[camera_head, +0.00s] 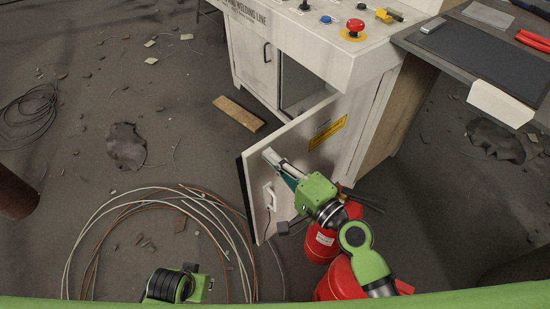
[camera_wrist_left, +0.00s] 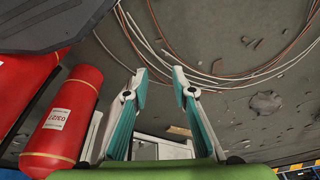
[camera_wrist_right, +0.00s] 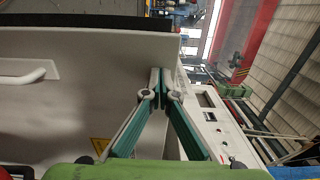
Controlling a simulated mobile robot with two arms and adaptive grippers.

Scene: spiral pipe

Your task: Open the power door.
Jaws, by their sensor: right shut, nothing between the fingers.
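The power door (camera_head: 310,145) is a white panel swung out from the cabinet, with a yellow label and a white handle (camera_head: 270,197). It also shows in the right wrist view (camera_wrist_right: 70,105), its handle at left. My right gripper (camera_head: 270,155) is shut and empty beside the door's top edge, near the free corner and above the handle; I cannot tell if it touches. Its closed fingertips show in the right wrist view (camera_wrist_right: 160,85). My left gripper (camera_wrist_left: 161,76) is open and empty in the left wrist view; in the head view only its arm shows, at bottom.
The control console (camera_head: 310,30) with a red button stands above the cabinet. Red extinguishers (camera_head: 322,235) stand near my right arm. Coiled cables (camera_head: 120,215) lie on the floor at left, and a wooden plank (camera_head: 239,113) lies before the cabinet. A dark table (camera_head: 480,60) is at right.

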